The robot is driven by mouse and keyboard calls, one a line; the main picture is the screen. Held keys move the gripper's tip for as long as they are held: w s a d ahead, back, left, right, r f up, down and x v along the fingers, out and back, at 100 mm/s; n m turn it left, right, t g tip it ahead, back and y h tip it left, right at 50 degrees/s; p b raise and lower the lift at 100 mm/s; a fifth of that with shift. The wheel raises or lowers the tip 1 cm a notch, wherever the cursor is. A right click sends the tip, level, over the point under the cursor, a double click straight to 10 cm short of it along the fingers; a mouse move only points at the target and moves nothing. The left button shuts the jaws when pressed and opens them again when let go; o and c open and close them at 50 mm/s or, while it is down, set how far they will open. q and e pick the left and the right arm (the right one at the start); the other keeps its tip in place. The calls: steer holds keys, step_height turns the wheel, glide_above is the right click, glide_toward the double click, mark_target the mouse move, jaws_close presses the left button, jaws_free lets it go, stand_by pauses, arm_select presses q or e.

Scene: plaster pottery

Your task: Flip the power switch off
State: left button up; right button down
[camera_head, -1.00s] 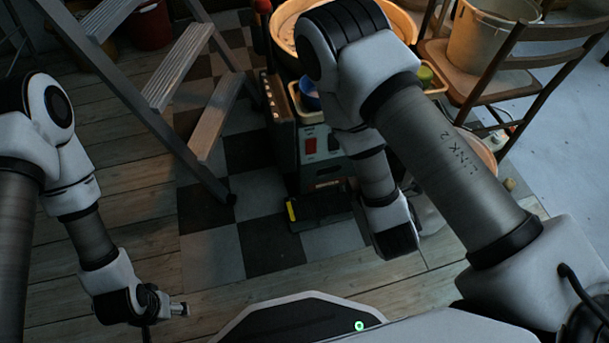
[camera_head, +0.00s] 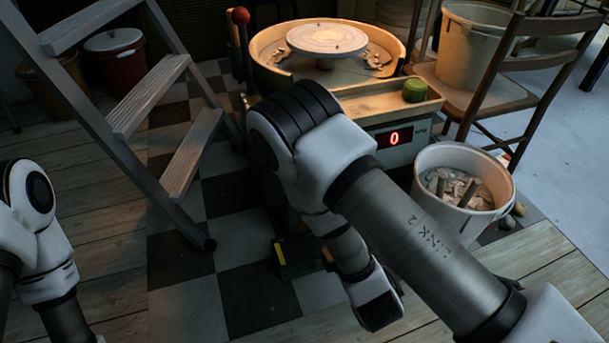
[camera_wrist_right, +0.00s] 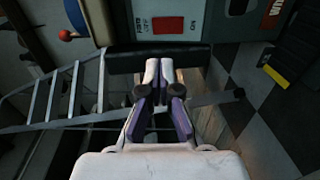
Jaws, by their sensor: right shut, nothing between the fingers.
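The red power switch (camera_wrist_right: 167,25) is set in the grey panel of the pottery wheel (camera_head: 405,155), at the top of the right wrist view. An OFF label is left of it and an ON label right. My right gripper (camera_wrist_right: 158,70) is shut and empty, its fingertips just below the switch in that picture; I cannot tell whether they touch the panel. In the head view my right arm hides the switch and the gripper. The wheel's display (camera_head: 394,138) is lit and shows a red 0. My left gripper is out of view.
A grey stepladder (camera_head: 150,95) stands left of the wheel. A red-knobbed lever (camera_head: 240,16) rises at the wheel's left. A bucket of scraps (camera_head: 463,232) and a wooden chair (camera_head: 490,90) stand to the right. A yellow-marked pedal (camera_head: 280,252) lies on the checkered floor.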

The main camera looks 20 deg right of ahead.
arm_select(q)
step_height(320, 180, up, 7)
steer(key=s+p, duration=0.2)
steer(key=p, duration=0.5)
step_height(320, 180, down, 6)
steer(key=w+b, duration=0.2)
steer(key=b, duration=0.5)
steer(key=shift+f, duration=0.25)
arm_select(e)
steer(key=w+f, duration=0.1)
steer(key=w, duration=1.2)
steer(key=shift+w+a+f, duration=0.15)
steer(key=shift+w+a, duration=0.05)
steer(key=shift+w, duration=0.2)
